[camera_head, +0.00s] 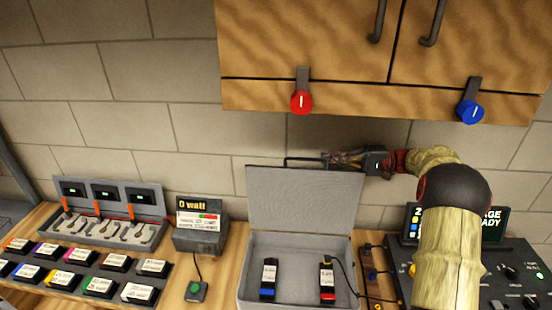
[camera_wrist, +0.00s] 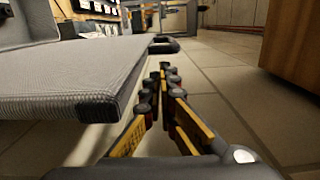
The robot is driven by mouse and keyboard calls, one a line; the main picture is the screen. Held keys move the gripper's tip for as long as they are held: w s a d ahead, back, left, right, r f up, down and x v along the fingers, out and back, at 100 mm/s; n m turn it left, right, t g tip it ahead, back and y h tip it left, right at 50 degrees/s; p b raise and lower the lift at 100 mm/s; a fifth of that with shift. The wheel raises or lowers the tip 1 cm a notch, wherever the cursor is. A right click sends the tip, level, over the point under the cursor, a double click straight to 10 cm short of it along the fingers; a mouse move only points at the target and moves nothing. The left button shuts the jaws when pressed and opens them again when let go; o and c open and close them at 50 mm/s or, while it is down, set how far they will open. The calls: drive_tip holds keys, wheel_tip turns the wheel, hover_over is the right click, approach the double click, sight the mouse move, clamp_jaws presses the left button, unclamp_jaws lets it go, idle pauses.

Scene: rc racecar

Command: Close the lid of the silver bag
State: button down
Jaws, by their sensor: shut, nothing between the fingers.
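The silver bag is a grey case (camera_head: 243,285) standing open on the wooden worktop. Its lid (camera_head: 305,198) stands about upright at the back, with a dark handle (camera_head: 300,160) on the top edge. In the wrist view the lid (camera_wrist: 75,75) fills the left side, and the handle (camera_wrist: 163,45) lies just beyond my fingertips. My gripper (camera_head: 335,158) is at the lid's top right corner, pointing left along the top edge. In the wrist view its fingers (camera_wrist: 166,75) are shut and empty, beside the lid. I cannot tell whether they touch it.
Two battery packs, one blue-ended (camera_head: 268,280) and one red-ended (camera_head: 326,280), stand in the case. A charger box (camera_head: 200,237) is at left, a control console (camera_head: 510,275) at right. A wooden cabinet (camera_head: 300,40) hangs above, with red (camera_head: 301,102) and blue (camera_head: 471,112) knobs.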

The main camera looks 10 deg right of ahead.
sight(295, 159)
drive_tip(key=b+x, duration=0.1)
drive_tip(key=x, duration=0.9)
drive_tip(key=shift+w+a, duration=0.1)
drive_tip(key=shift+a, duration=0.15)
